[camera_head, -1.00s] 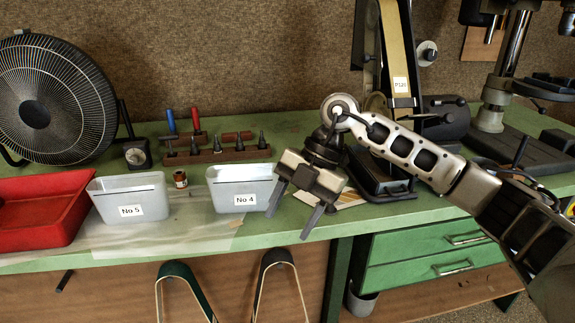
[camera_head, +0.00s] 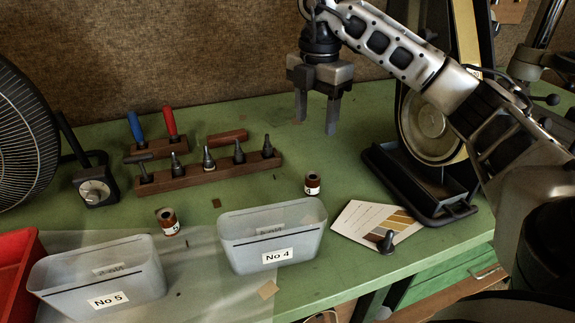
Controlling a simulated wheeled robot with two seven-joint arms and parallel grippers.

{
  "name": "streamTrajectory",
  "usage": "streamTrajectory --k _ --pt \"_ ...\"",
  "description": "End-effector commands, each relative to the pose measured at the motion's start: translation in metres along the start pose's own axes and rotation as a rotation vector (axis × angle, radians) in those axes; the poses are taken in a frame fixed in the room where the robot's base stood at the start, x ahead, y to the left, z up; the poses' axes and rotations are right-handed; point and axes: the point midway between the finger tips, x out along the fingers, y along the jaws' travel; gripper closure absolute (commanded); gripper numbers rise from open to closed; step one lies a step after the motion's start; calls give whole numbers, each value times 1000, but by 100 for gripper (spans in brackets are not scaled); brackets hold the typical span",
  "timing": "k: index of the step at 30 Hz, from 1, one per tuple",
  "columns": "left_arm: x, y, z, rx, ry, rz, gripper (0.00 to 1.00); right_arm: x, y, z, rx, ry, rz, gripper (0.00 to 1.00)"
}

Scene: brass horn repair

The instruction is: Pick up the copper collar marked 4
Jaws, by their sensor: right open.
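A small copper-brown collar (camera_head: 312,180) with a white label stands upright on the green bench, behind the right end of the No 4 bin. Its digit is small and looks like a 4. A second similar collar (camera_head: 167,217) with a white label stands between the two grey bins; its digit is hard to read. My right gripper (camera_head: 316,124) is open and empty, pointing down. In the picture it hangs above the collar behind the No 4 bin, apart from it. My left gripper is out of view.
The No 4 bin (camera_head: 305,242), No 5 bin (camera_head: 135,283) and red tray (camera_head: 22,262) line the front. A wooden tool rack (camera_head: 200,176) stands behind. A belt sander (camera_head: 425,190) stands at right, near a card (camera_head: 358,222) and a small black knob (camera_head: 387,243).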

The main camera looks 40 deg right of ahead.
Motion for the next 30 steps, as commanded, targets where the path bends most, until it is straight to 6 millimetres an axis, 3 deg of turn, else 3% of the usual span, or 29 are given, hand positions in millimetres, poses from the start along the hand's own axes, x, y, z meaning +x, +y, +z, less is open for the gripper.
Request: streamTrajectory --k 5,9,15,23,30 --pt "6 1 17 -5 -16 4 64 31 -1 -1 -3 2 -5 44" --pt "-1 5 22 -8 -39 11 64 57 -1 0 -2 0 -6 44" --pt "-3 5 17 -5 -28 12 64 93 0 0 -1 1 -3 44" --pt "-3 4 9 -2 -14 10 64 112 0 0 -2 2 -2 44" --pt "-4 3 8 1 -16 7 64 147 1 1 -2 2 -4 44"
